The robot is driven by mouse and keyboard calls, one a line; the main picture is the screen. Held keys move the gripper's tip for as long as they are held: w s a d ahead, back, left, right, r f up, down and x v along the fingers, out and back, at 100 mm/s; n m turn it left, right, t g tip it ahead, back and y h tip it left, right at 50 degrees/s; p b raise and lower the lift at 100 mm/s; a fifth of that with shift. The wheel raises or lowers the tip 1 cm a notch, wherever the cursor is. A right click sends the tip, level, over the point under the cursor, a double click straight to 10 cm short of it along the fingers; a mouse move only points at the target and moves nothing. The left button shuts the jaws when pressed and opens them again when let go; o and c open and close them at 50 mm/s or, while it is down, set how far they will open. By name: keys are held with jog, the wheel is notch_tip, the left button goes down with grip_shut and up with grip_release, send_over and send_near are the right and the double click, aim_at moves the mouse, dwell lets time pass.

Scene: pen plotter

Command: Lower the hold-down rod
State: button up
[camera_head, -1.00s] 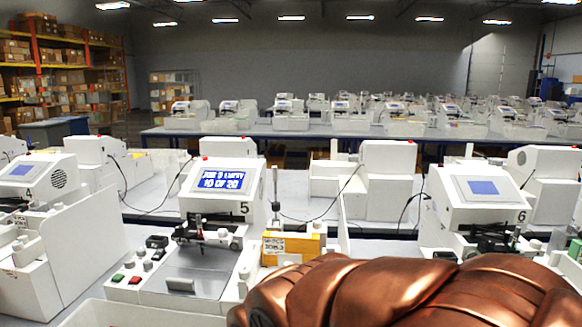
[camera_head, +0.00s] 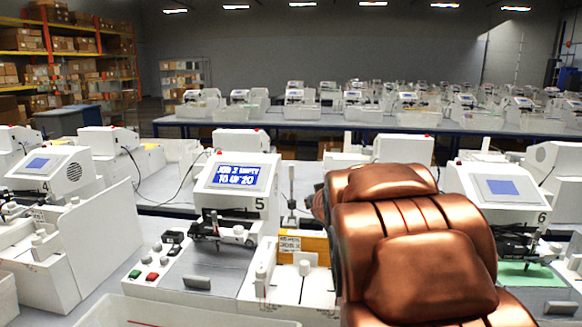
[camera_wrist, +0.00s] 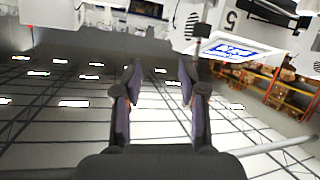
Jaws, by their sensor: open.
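Plotter 5 (camera_head: 240,178), a white machine with a lit blue screen, stands left of centre in the head view. A black carriage (camera_head: 222,234) with a thin upright piece sits above its grey plate (camera_head: 212,262). An upright grey rod (camera_head: 291,190) stands at its right side; I cannot tell whether this is the hold-down rod. In the wrist view my gripper (camera_wrist: 158,85) is open with nothing between its fingers. In the head view my copper arm hides the gripper.
A yellow box (camera_head: 313,244) stands right of the plate, close to my arm. Green and red buttons (camera_head: 143,274) are at the plate's left. A white bin (camera_head: 190,312) is in front. Plotter 4 (camera_head: 48,172) and plotter 6 (camera_head: 497,193) flank the machine.

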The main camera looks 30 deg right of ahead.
aim_at(291, 179)
jog(key=w+d+r+n+t+y+p, duration=0.1)
jog(key=w+d+r+n+t+y, duration=0.25)
jog(key=w+r, duration=0.2)
jog(key=shift+w+a+n+t+y+p, duration=0.3)
jog(key=shift+w+a+n+y+p, duration=0.25)
jog(key=shift+w+a+y, duration=0.55)
jog(key=shift+w+a+n+t+y+p, duration=0.25)
jog(key=shift+w+a+n+y+p, duration=0.45)
jog(key=shift+y, duration=0.7)
jog(key=shift+w+a+n+t+y+p, duration=0.35)
jog(key=shift+w+a+y, duration=0.25)
jog(key=shift+w+y, duration=0.55)
jog(key=shift+s, duration=0.1)
grip_shut()
jog(key=shift+f, duration=0.1)
